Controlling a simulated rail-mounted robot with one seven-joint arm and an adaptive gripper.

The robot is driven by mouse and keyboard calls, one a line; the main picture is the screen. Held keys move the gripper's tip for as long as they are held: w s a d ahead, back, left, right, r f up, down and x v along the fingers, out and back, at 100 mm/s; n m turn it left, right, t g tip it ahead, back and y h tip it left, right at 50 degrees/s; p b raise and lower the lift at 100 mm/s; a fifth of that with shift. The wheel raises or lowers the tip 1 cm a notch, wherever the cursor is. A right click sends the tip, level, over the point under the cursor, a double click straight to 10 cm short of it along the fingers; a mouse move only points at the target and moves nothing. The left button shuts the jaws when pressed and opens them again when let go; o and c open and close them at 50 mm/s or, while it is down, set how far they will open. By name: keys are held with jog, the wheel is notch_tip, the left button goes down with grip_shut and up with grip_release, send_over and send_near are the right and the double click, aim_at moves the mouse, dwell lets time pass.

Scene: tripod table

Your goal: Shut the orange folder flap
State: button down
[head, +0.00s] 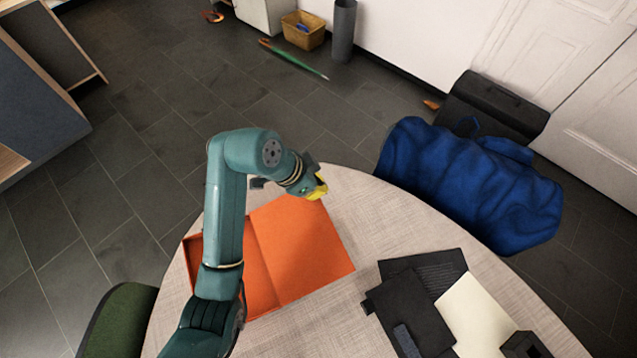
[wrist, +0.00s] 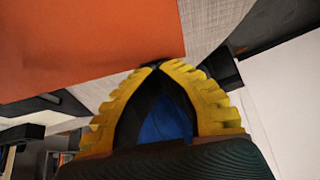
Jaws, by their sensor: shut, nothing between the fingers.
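An orange folder (head: 300,255) lies on the round table, with its broad right panel spread out and a fold line running down its left part. My arm crosses in front of its left side and hides some of it. My gripper (head: 319,187) is above the folder's far edge, with its yellow fingers shut and empty. In the wrist view the gripper's fingertips (wrist: 158,66) meet just below the edge of an orange panel (wrist: 80,40). I cannot tell whether they touch it.
The table (head: 345,310) has bare wood right of the folder. Black folders (head: 412,312) and a cream sheet (head: 474,318) lie at the right. A blue bundle (head: 470,180) is beyond the table's far right edge. A green chair (head: 118,320) stands at the lower left.

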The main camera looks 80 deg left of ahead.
dwell(0.4)
jog(key=shift+w+p+v, duration=0.1)
jog(key=shift+p+v, duration=0.85)
jog(key=shift+p, duration=0.05)
jog(key=shift+w+p+v, duration=0.15)
jog(key=shift+p+v, duration=1.8)
jog(key=shift+v, duration=0.15)
jog(key=shift+r, duration=0.15)
jog(key=shift+s+d+r+p, duration=0.9)
jog(key=shift+s+r+p, duration=3.1)
jog(key=shift+s+p, duration=1.5)
jog(key=s+d+f+p, duration=0.1)
jog(key=s+p, duration=0.2)
jog(key=s, duration=0.9)
jog(key=shift+d+f, duration=0.4)
